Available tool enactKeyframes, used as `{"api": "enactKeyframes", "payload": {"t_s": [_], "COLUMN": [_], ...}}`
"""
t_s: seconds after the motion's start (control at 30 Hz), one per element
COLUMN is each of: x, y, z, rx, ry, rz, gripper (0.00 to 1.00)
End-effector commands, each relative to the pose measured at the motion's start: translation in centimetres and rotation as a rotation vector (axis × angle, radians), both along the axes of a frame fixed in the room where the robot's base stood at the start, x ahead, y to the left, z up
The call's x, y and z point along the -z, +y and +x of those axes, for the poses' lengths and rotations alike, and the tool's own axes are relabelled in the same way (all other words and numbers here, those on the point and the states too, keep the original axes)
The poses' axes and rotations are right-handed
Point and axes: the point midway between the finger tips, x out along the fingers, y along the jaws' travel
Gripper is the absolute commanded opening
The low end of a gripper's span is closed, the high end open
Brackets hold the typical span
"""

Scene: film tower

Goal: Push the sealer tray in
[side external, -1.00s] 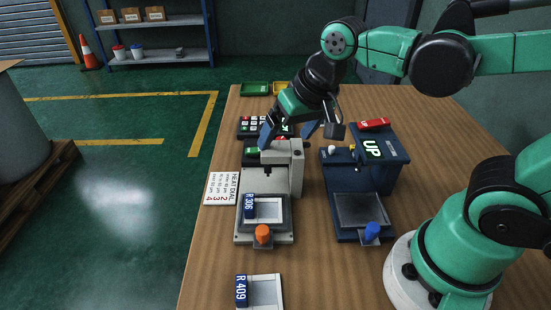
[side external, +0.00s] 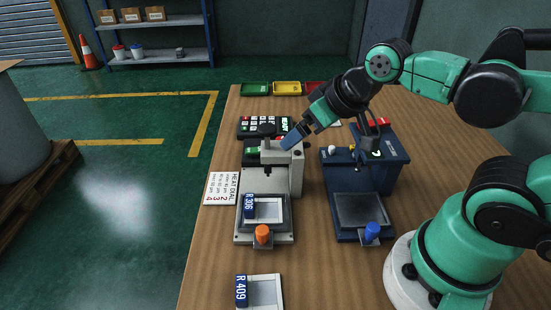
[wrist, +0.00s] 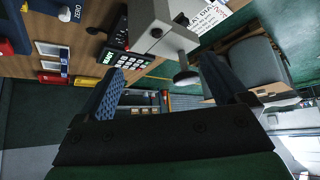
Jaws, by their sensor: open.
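The grey sealer (side external: 285,170) stands on the table, and its tray (side external: 264,222) sticks out at the front. The tray carries a light frame with a blue tag reading R 306 (side external: 249,206) and has an orange knob (side external: 262,233) at its front. My gripper (side external: 290,142) is above and behind the sealer's head, apart from the tray. In the wrist view my open gripper (wrist: 165,95) has nothing between its fingers, and the sealer's grey head (wrist: 155,28) shows beyond them. The tray is not clear in the wrist view.
A dark blue machine (side external: 385,170) with its own tray and blue knob (side external: 371,231) stands to the right. A keypad (side external: 258,127) lies behind the sealer. A HEAT DIAL card (side external: 221,187) lies left. An R 409 frame (side external: 262,291) lies in front.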

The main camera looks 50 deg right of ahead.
Motion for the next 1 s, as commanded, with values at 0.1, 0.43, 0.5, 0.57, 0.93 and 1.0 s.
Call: {"api": "enactKeyframes", "payload": {"t_s": [0.1,0.43,0.5,0.57,0.93,1.0], "x": [0.0,0.1,0.4,0.9,4.3,4.6], "y": [0.0,0.8,2.0,3.5,11.6,12.3], "z": [0.0,0.1,0.2,0.2,-1.7,-2.0], "rx": [0.0,-0.009,-0.019,-0.028,-0.015,-0.007], "ry": [0.0,0.034,0.09,0.158,0.564,0.597], "rz": [0.0,0.014,0.034,0.053,0.025,0.01], "gripper": [0.93,0.6,0.6,0.6,0.6,0.6]}}
